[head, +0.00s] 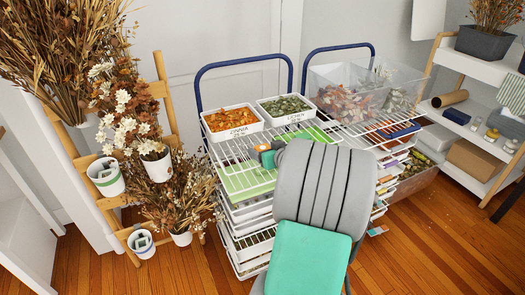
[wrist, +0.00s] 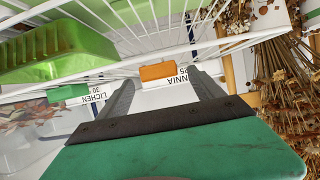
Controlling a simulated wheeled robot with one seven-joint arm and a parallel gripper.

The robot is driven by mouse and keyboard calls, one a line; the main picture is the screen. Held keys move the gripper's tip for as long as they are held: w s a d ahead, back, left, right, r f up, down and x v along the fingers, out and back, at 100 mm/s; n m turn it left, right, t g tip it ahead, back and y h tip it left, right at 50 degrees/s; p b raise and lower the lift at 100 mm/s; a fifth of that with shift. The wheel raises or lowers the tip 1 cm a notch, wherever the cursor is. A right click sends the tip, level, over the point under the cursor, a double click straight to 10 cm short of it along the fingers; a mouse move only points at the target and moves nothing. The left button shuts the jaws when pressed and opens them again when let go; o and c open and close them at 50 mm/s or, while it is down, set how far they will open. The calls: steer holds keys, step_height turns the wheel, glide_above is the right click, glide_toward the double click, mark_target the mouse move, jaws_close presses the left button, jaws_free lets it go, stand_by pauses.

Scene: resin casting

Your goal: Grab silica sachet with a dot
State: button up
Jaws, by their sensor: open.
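I cannot make out a silica sachet with a dot in either view. Small pale and dark items sit in two white pots on the wooden ladder, an upper one (head: 106,177) and a lower one (head: 141,243), too small to identify. My gripper (wrist: 164,87) is open and empty in the wrist view, its two dark fingers apart. An orange block (wrist: 163,71) and a white label ending "NNIA" show beyond and between the fingertips. In the head view my grey and green arm hides part of the wire rack and most of the gripper.
The wire rack trolley (head: 243,243) carries an orange-petal tray (head: 232,120), a green lichen tray (head: 285,107) and a clear bin (head: 333,77). Dried flowers (head: 175,185) crowd the ladder (head: 165,95). Shelves (head: 470,125) stand right. Wooden floor (head: 430,250) is open at right front.

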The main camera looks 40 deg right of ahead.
steer(key=shift+w+d+f, duration=0.15)
steer(key=shift+w+f, duration=0.15)
steer(key=shift+w, duration=0.35)
steer(key=shift+c, duration=0.3)
steer(key=c, duration=1.4)
